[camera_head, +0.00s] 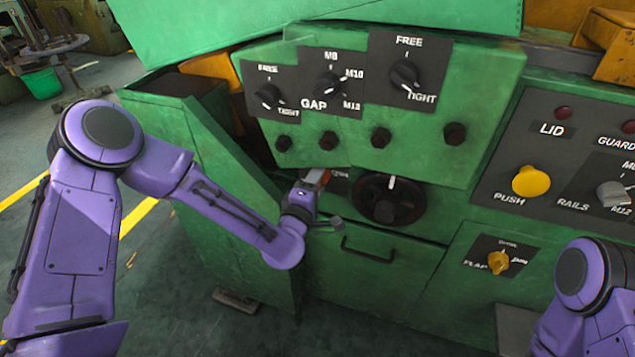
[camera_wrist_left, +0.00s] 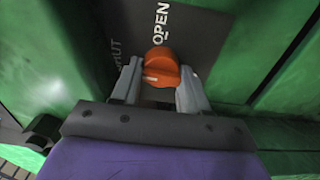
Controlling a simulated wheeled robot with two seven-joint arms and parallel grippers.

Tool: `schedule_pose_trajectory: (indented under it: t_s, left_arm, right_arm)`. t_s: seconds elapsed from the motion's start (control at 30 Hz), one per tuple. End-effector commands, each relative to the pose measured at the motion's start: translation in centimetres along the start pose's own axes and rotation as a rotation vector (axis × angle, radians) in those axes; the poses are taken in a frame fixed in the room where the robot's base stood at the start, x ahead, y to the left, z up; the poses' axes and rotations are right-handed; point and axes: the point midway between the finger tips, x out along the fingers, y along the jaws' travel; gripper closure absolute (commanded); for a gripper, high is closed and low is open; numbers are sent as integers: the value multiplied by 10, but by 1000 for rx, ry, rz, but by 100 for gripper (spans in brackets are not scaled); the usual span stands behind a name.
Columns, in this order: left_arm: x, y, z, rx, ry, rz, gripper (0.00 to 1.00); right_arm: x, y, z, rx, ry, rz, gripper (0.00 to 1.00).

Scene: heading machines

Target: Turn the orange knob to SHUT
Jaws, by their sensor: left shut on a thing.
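The orange knob (camera_wrist_left: 162,68) sits on a dark label plate (camera_wrist_left: 205,45) in the left wrist view. The plate reads OPEN above the knob and, at the left, a partly hidden word ending in HUT. A pale mark shows on the knob's left side. My left gripper (camera_wrist_left: 163,88) is shut on the knob, one finger on each side. My right gripper is out of view; only part of that arm shows at lower right.
A black round dial (camera_head: 390,200) is just right of my left gripper. A drawer handle (camera_head: 367,250) lies below. A yellow push button (camera_head: 531,181) and a yellow flap knob (camera_head: 498,262) are farther right. A green side wall (camera_head: 215,190) stands close behind my left forearm.

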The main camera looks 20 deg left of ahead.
Motion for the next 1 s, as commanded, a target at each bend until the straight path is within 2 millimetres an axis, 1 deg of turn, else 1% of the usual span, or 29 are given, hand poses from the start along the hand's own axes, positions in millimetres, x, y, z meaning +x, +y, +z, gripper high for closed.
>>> schedule_pose_trajectory:
  t_s: [0.03,0.23,0.27,0.3,0.33,0.57,0.67,0.77,0.9,1.0]
  left_arm:
    - [0,-2,-2,0,7,-4,86]
    - [0,-2,-2,1,7,-5,86]
    - [0,-2,-2,1,7,-5,49]
    - [0,-2,-2,1,7,-5,36]
    - [0,-2,-2,1,6,-4,32]
    - [0,-1,0,1,1,-2,32]
    - [-5,-2,1,1,0,-2,32]
    - [-22,-2,1,1,-2,-2,32]
    - [-57,-4,0,0,0,-4,32]
    - [-80,-4,-1,0,1,-4,32]
  right_arm:
    - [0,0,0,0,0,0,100]
    - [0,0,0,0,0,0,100]
    - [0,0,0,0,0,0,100]
    - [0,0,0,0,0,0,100]
    - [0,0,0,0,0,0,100]
    - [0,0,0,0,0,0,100]
    - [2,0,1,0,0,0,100]
    - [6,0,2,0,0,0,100]
    - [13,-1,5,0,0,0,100]
    - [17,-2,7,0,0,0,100]
